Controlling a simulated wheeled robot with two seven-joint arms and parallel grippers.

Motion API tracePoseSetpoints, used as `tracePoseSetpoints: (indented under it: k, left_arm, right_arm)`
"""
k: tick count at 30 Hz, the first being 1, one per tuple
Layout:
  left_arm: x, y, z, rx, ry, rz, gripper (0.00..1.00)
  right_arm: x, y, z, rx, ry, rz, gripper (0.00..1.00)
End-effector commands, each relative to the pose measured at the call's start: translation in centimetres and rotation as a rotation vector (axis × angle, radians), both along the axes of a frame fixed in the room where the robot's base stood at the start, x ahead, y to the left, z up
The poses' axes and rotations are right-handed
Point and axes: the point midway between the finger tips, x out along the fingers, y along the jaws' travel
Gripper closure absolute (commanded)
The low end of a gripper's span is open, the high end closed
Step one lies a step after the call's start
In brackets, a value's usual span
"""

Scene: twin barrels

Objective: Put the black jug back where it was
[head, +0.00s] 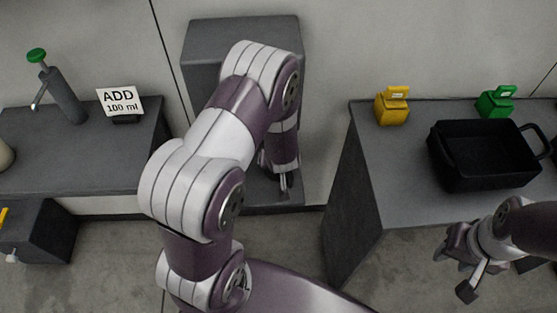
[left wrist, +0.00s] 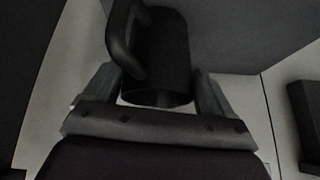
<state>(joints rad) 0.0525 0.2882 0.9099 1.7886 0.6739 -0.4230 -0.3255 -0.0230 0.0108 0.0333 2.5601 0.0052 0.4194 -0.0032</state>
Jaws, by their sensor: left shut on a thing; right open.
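The black jug (left wrist: 168,55), with a curved handle at its left, is between the two fingers of my left gripper (left wrist: 155,95) in the left wrist view. That gripper is shut on it. In the head view my left gripper (head: 283,182) reaches into the recess of the grey cabinet in the middle; I cannot make out the jug there, as my arm covers much of that spot. Whether the jug rests on a surface is not clear. My right gripper (head: 462,272) is open and empty in front of the right table.
The grey cabinet (head: 200,45) stands against the wall. The right table (head: 400,205) bears a black crate (head: 470,183), a yellow canister (head: 392,107) and a green canister (head: 496,102). The left table (head: 60,150) bears a green-topped dispenser (head: 62,95) and an "ADD 100 ml" sign (head: 121,101).

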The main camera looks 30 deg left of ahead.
Motion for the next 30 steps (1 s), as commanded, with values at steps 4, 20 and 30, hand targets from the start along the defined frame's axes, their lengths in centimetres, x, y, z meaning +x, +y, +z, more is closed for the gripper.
tracePoseSetpoints:
  k: [4, 20, 30]
  left_arm:
    - [0.0, 0.0, -0.2, 0.000, 0.000, 0.000, 0.00]
    - [-1.7, -1.2, 4.1, 0.000, -0.003, -0.001, 0.00]
    - [-4.9, -3.2, 9.9, 0.001, -0.002, -0.002, 0.00]
  right_arm:
    - [0.0, 0.0, -0.1, 0.000, 0.000, 0.000, 0.57]
    - [0.0, 0.0, 1.9, 0.000, 0.000, 0.000, 0.57]
    - [0.0, 0.0, 4.4, 0.000, 0.000, 0.000, 0.57]
